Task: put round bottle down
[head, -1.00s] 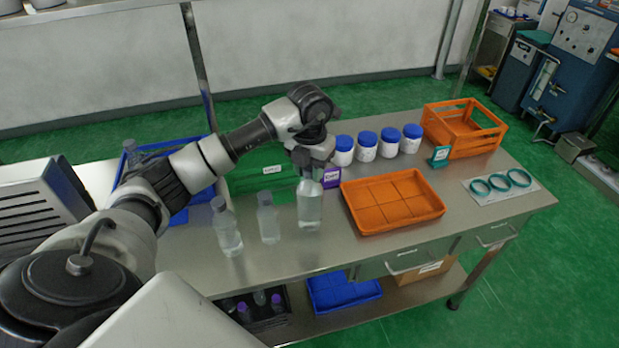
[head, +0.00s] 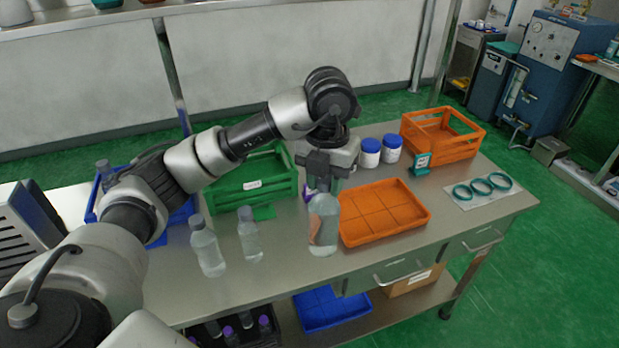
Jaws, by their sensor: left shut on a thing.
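My left gripper (head: 328,178) points down and is shut on the top of a clear round bottle (head: 323,228). The bottle is upright, in front of the left edge of the orange divided tray (head: 384,212), and overlaps it in the picture. I cannot tell whether its base touches the steel table. The gripper hides the bottle's neck. Two more clear bottles with grey caps stand on the table to the left, one bottle (head: 207,248) farther left and one bottle (head: 249,236) nearer. My right gripper is not in view.
A green crate (head: 252,184) stands behind the bottles, and a blue crate (head: 180,214) is at the left. White jars with blue lids (head: 370,153), an orange crate (head: 443,135) and a mat with teal rings (head: 481,189) are toward the right. The table's front left surface (head: 262,283) is clear.

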